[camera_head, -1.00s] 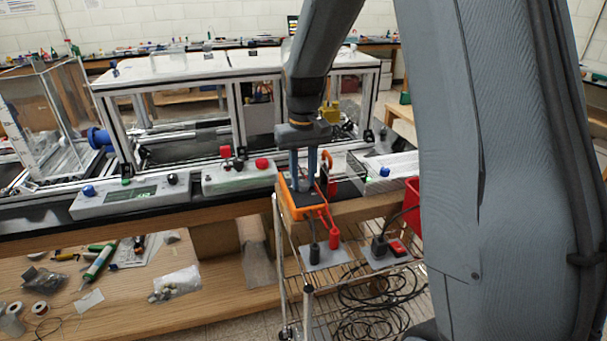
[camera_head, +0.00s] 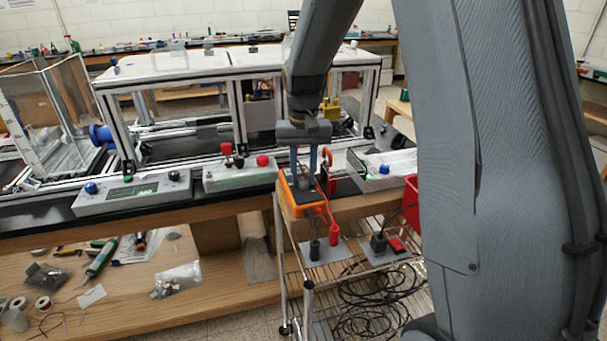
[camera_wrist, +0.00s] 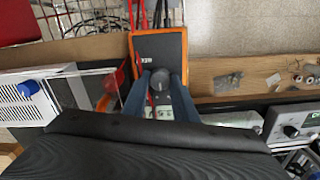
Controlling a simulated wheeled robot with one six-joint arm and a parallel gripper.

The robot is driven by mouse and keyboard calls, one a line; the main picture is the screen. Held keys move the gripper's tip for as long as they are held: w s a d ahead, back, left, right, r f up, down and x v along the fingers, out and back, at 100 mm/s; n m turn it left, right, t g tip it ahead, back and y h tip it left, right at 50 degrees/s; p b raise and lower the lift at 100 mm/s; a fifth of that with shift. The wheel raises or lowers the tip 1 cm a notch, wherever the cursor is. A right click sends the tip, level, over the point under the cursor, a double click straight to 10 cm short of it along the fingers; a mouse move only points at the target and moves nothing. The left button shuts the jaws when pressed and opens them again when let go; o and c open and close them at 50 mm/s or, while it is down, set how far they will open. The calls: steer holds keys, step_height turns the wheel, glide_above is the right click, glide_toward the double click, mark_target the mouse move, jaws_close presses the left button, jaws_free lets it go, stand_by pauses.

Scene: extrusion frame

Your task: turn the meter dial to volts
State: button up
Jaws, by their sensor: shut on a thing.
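Red and black plugs (camera_head: 334,234) with leads hang below the meter by the wire cart (camera_head: 283,270). Control boxes (camera_head: 238,175) and a framed enclosure (camera_head: 180,72) stand to the left. A red bin (camera_head: 411,196) is at the right. Cables lie on the lower shelf.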

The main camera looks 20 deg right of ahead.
mark_target(303, 180)
steer(key=o, duration=1.1)
steer(key=shift+r+b, duration=1.05)
steer(key=shift+r, duration=2.9)
